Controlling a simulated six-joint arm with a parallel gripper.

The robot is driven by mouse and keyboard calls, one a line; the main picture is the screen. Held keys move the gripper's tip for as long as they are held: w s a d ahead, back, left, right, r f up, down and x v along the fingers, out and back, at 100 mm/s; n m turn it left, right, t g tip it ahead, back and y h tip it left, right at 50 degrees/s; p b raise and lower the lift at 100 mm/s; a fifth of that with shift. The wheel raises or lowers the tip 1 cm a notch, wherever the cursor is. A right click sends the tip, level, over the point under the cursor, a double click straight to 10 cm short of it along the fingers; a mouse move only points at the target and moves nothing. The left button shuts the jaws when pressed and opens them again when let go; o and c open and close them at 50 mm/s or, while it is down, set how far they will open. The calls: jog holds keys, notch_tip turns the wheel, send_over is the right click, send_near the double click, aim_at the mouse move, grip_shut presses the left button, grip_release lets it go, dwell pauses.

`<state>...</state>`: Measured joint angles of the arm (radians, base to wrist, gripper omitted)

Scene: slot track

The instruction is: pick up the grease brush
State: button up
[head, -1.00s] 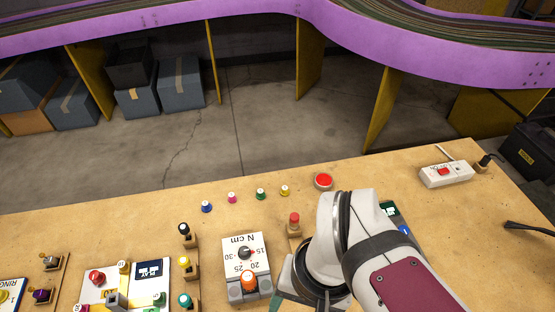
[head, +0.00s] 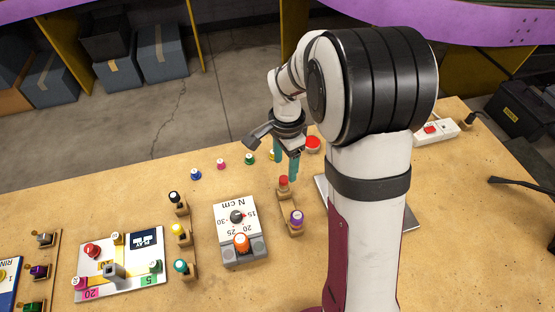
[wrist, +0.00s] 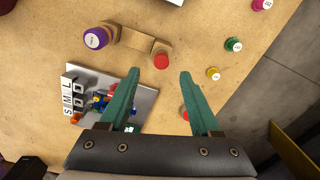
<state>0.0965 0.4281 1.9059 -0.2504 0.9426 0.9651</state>
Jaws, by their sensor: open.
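No item in view is clearly recognisable as the grease brush. A red-topped item (head: 284,182) and a purple-topped item (head: 297,219) stand in a wooden holder (head: 290,204) right of the grey torque unit. In the wrist view the red top (wrist: 161,61) lies just beyond and between my fingertips, and the purple top (wrist: 95,38) is left of them with a white label. My gripper (head: 286,173) points down with its teal fingers apart and empty, close above or behind the red top; contact cannot be told. Their lower parts are hidden from above.
The grey torque unit (head: 240,231) stands left of the holder. Black, yellow and teal tops (head: 181,267) stand in wooden holders further left. Small coloured caps (head: 221,163) and a red button (head: 313,143) lie at the bench's back. A metal plate (wrist: 150,80) is partly behind my arm.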

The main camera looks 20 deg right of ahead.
aim_at(284, 179)
notch_tip(284, 179, down, 8)
jog(key=shift+w+r, duration=0.1)
jog(key=shift+r, duration=0.1)
grip_shut()
